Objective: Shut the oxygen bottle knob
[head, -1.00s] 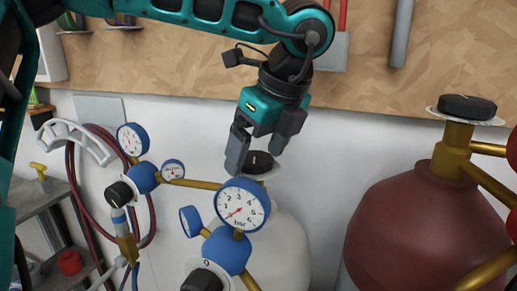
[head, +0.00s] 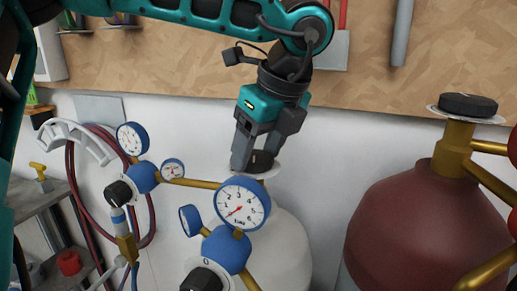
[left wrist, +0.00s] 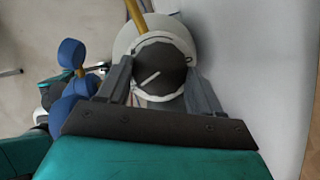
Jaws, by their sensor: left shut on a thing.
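The white oxygen bottle (head: 284,238) stands below the wall board, partly hidden by a gauge. Its black round knob (head: 262,161) sits on top over a pale disc. In the left wrist view the knob (left wrist: 160,66) shows a white line running diagonally. My left gripper (head: 257,156) points down at the knob, with one finger on each side, shut on it. The fingers also flank it in the left wrist view (left wrist: 158,82). My right gripper is not in view.
A blue-rimmed pressure gauge (head: 243,204) and blue regulator (head: 227,250) stand close in front of the white bottle. A dark red bottle (head: 420,225) with its own black knob (head: 468,104) stands to the right. Hoses (head: 72,190) hang at the left.

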